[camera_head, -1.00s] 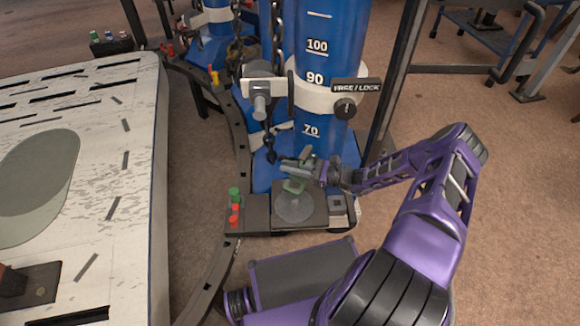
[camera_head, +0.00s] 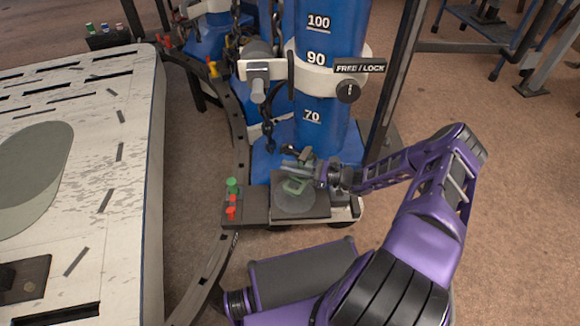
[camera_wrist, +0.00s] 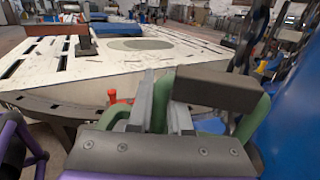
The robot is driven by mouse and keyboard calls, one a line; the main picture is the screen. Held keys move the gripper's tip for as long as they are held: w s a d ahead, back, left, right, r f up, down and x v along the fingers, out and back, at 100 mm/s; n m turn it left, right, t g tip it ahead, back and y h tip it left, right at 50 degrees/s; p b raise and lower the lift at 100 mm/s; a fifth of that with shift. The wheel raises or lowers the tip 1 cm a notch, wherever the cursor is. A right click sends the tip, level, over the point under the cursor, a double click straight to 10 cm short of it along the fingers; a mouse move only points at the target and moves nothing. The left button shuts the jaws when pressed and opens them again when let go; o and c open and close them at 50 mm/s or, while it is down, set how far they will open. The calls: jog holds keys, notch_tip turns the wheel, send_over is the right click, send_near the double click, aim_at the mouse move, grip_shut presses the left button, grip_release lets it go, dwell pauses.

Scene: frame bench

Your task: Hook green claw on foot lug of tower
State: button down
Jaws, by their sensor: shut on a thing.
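My gripper (camera_head: 305,168) is shut on the green claw (camera_head: 296,187). Whether the claw touches anything there I cannot tell. I cannot make out the foot lug clearly; the gripper and claw cover part of the foot.
A white slotted bench (camera_head: 105,190) stands at left, with a dark curved rail (camera_head: 238,130) along it. Green and red knobs (camera_head: 231,198) stand beside the foot plate. A chain hangs by the tower. A dark post (camera_head: 395,90) rises right of it. Carpet at right is open.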

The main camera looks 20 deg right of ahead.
jog(key=shift+f+b, duration=1.65)
jog(key=shift+f, duration=0.25)
jog(key=c, duration=0.8)
grip_release()
jog(key=shift+o, duration=0.2)
jog(key=v, duration=1.7)
jog(key=shift+s+d, duration=0.15)
jog(key=shift+d, duration=0.15)
jog(key=shift+a, duration=0.1)
